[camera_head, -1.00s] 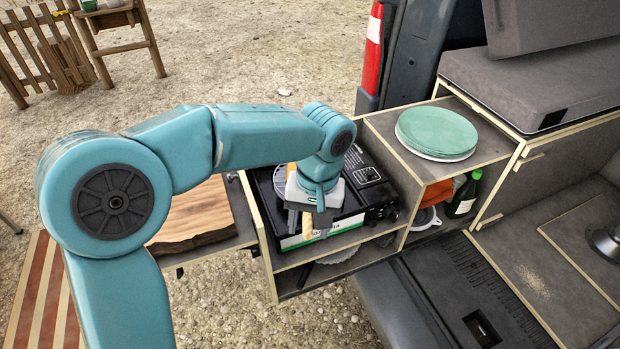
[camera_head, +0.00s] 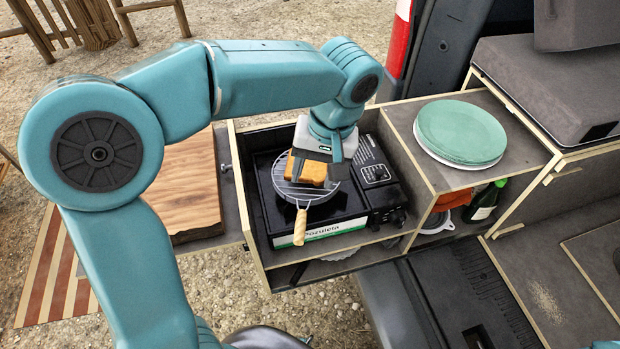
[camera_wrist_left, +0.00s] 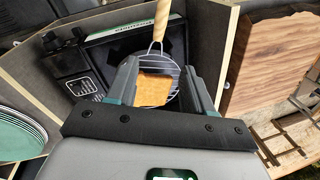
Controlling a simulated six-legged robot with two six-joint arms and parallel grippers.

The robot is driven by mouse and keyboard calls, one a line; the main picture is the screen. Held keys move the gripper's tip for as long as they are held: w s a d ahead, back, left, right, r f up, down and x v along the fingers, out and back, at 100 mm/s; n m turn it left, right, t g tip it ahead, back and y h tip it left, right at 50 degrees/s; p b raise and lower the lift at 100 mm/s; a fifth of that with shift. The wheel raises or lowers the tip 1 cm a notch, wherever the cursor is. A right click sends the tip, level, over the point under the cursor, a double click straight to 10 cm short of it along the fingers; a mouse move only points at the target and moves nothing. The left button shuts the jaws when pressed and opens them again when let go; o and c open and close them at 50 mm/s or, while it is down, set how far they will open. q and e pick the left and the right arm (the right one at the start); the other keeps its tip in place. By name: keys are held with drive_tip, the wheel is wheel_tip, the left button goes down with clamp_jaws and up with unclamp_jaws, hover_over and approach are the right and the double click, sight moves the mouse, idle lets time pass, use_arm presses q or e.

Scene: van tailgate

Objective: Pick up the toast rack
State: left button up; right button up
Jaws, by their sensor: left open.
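The toast rack (camera_head: 294,190) is a round wire grid with a wooden handle (camera_head: 300,228) that points toward me. It lies on the black camping stove (camera_head: 268,200) in the pull-out box. A slice of toast (camera_head: 308,171) lies on its grid. My left gripper (camera_head: 315,172) is over the far part of the rack, its fingers on either side of the toast. In the left wrist view the fingers are apart, with the toast (camera_wrist_left: 154,90) and the rack's wires (camera_wrist_left: 148,57) between them. I cannot tell whether the fingers touch the rack. My right gripper is not in view.
Green plates (camera_head: 462,131) are stacked on the shelf to the right. A wooden board (camera_head: 190,185) lies on the left side. Wooden walls enclose the stove. A green bottle (camera_head: 486,201) stands in the lower right compartment.

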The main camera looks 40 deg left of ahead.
use_arm(q)
hover_over(303, 212)
drive_tip(key=f, duration=0.6)
drive_tip(key=shift+d+f, duration=0.25)
drive_tip(key=shift+f, duration=0.1)
drive_tip(key=shift+a+f, duration=0.1)
drive_tip(key=shift+f, duration=0.55)
wheel_tip(303, 212, down, 4)
drive_tip(key=shift+r+p, duration=0.1)
drive_tip(key=shift+p, duration=0.25)
drive_tip(key=shift+a+f, duration=0.15)
drive_tip(key=shift+f, duration=0.3)
drive_tip(key=c, duration=0.5)
clamp_jaws()
